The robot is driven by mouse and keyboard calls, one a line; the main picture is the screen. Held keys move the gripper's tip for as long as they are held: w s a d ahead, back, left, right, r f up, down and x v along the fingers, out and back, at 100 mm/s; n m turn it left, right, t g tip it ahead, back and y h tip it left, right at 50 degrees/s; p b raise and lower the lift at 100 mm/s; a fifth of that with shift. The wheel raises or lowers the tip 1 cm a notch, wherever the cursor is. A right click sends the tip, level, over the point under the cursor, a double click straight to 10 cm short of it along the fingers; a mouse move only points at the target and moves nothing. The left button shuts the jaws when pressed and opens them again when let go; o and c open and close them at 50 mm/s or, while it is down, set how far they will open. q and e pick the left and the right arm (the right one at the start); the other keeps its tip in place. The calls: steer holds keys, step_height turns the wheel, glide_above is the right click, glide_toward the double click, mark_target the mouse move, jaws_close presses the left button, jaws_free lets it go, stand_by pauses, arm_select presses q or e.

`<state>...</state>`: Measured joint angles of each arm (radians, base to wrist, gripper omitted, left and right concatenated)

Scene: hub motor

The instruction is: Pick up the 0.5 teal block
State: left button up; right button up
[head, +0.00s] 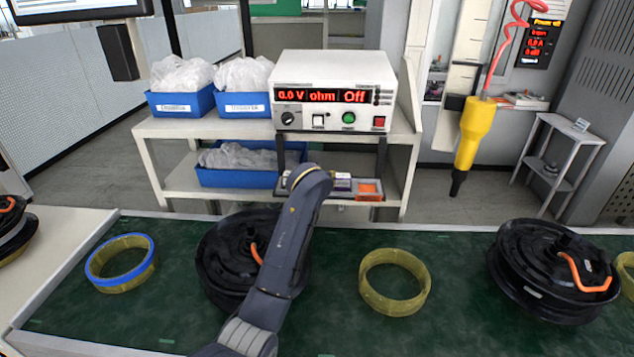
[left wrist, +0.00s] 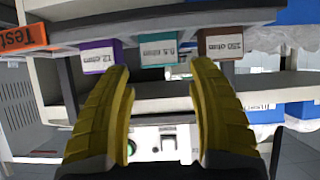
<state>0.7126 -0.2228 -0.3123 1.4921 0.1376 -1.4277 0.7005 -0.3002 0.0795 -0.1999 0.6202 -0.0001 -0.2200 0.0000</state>
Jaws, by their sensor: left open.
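The teal block (left wrist: 158,39) shows in the left wrist view, its white label reading about 0.5 ohm. It sits in a row between a purple block (left wrist: 97,44) labelled 12 ohm and a brown block (left wrist: 222,34) labelled 250 ohm. My left gripper (left wrist: 161,66) is open and empty, its yellow fingers either side of the teal block's line in the picture; contact cannot be judged. In the head view my left arm reaches up toward the shelf and its gripper is hidden. The teal block cannot be made out there. My right gripper is in neither view.
An orange Test piece (left wrist: 24,38) is beside the blocks, also in the head view (head: 368,189). The meter (head: 334,85) stands above on the shelf unit, near blue bins (head: 180,108). Hub motors (head: 553,268) and yellow rings (head: 394,306) lie on the green bench.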

arm_select(q)
steer(key=shift+x, duration=2.6)
steer(key=c, duration=1)
steer(key=shift+r, duration=0.1)
